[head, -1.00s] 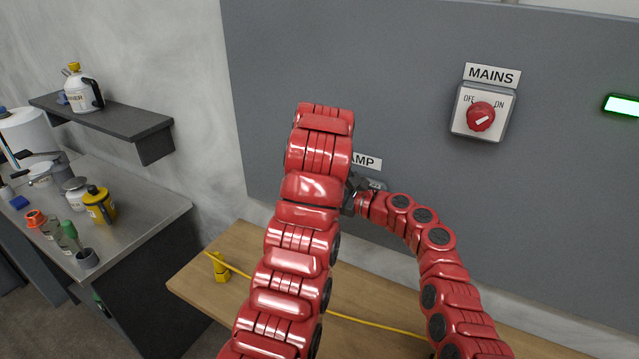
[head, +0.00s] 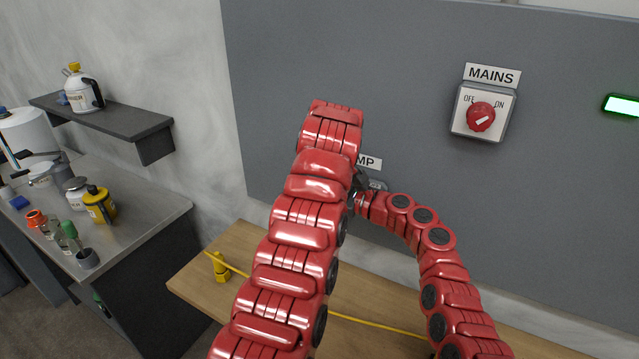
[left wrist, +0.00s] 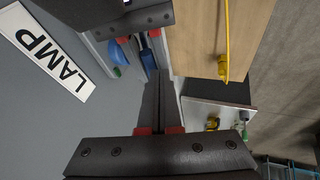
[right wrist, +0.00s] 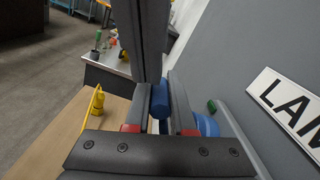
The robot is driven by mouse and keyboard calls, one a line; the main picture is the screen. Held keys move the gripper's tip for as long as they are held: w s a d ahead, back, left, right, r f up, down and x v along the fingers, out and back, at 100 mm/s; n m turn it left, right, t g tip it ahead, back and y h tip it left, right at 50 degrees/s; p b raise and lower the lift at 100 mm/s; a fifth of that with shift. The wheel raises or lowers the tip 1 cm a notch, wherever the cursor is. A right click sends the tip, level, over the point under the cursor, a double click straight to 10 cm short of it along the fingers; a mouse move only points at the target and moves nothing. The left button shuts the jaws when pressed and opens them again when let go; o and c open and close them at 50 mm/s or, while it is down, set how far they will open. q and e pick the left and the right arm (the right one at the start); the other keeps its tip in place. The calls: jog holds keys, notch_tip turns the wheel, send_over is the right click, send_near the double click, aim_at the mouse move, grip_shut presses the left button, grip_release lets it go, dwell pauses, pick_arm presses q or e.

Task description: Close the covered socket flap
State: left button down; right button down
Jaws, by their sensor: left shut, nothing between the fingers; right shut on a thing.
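The socket (head: 377,184) under the LAMP label (head: 370,163) is mostly hidden behind my arms in the head view. A rounded blue part of it shows in the left wrist view (left wrist: 118,58) and right wrist view (right wrist: 207,125); I cannot tell the flap's angle. My right gripper (right wrist: 160,108) is shut on a blue cylindrical plug (right wrist: 161,98) beside the socket; the plug also shows in the left wrist view (left wrist: 148,60). My left gripper (left wrist: 159,78) is shut and empty, its fingers reaching close to the right gripper and plug. The left arm hides it in the head view.
A MAINS switch (head: 481,118) is on the grey panel (head: 410,70). A yellow cable (head: 375,324) and yellow connector (head: 220,268) lie on the wooden bench (head: 205,285). A metal table (head: 150,210) with bottles stands at left, under a dark shelf (head: 115,120).

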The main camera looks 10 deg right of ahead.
pick_arm(q)
jog(key=shift+w, duration=0.1)
jog(key=shift+w+d, duration=0.35)
jog(key=shift+w, duration=0.05)
pick_arm(e)
jog(key=c, duration=0.8)
grip_release()
jog(key=shift+o, duration=0.2)
